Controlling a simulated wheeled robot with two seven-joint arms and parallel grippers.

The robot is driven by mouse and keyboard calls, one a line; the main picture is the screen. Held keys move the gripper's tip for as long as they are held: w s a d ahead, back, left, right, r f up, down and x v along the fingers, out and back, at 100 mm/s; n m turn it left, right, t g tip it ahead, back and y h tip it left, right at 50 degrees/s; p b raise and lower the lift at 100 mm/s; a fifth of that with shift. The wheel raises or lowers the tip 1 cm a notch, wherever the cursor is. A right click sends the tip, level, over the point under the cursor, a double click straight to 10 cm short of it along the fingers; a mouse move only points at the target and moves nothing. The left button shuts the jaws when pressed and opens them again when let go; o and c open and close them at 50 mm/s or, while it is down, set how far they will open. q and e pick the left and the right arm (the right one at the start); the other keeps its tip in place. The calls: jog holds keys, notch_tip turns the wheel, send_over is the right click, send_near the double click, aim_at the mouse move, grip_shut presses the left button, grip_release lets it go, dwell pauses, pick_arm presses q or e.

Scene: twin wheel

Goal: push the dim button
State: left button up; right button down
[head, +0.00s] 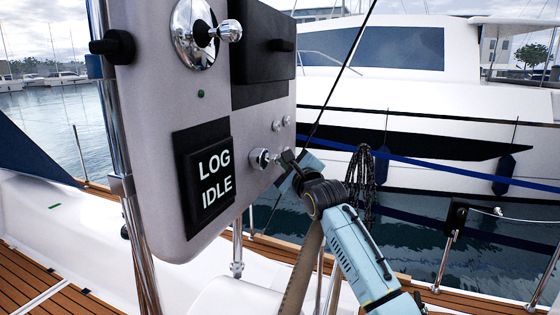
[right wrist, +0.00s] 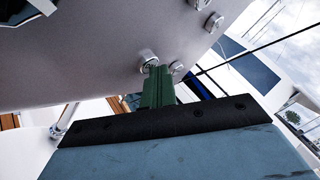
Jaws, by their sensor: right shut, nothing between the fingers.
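A grey panel (head: 150,100) carries several small chrome buttons; no label is legible, so I cannot tell which is the dim button. Another button (right wrist: 177,67) is just right. My left gripper is out of view.
A black display (head: 207,178) reading LOG IDLE is left of the buttons. Above are a chrome lever (head: 205,32) and a black box (head: 265,45). A metal rail (head: 130,190) stands at the panel's left. A coiled rope (head: 361,175) hangs behind my arm.

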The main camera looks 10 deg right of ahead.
jog(key=shift+s+d+p, duration=0.2)
jog(key=shift+s+p, duration=0.05)
jog(key=shift+p, duration=0.25)
jog(key=s+d+p, duration=0.3)
jog(key=d, duration=0.2)
jog(key=shift+s, duration=0.15)
jog(key=shift+f, duration=0.1)
dwell(0.4)
